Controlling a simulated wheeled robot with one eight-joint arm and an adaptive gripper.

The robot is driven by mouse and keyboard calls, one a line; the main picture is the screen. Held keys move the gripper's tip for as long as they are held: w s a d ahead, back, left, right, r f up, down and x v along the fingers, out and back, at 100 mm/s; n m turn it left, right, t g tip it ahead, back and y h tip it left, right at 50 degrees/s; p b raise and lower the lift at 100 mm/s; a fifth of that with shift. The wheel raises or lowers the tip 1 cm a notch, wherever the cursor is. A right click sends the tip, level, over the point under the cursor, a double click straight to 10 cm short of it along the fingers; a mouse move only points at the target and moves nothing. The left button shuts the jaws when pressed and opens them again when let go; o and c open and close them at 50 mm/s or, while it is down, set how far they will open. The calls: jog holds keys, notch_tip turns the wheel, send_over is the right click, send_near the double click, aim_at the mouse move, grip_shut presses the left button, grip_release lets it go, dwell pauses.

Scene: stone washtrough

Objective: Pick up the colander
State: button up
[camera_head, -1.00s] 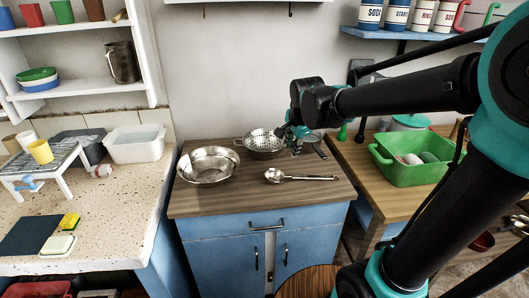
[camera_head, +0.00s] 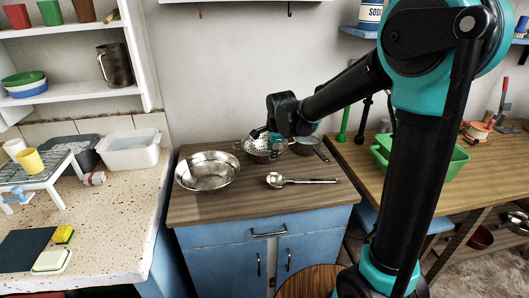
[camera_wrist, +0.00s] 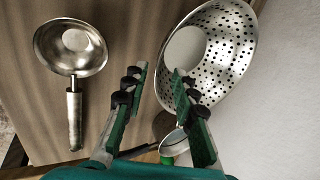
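The colander (camera_head: 248,146) is a silver bowl with many holes, at the back of the wooden top of the blue cabinet. My gripper (camera_head: 265,138) is over its right part and hides some of it. In the wrist view the colander (camera_wrist: 232,48) fills the upper right. My gripper (camera_wrist: 159,76) is open there, its two fingers apart. The right finger overlaps the colander's rim, and the rim's left edge shows between the fingers. Nothing is clearly held. I cannot tell the exact height of the fingertips above the rim.
A wide metal bowl (camera_head: 207,172) stands left of the colander. A ladle (camera_head: 300,181) lies in front, also in the wrist view (camera_wrist: 72,48). A dark-handled pan (camera_head: 307,143) is close on the right. A wall is behind. The cabinet top's front is clear.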

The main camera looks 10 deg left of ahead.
jog(key=shift+x, duration=3.2)
jog(key=shift+c, duration=0.4)
grip_shut()
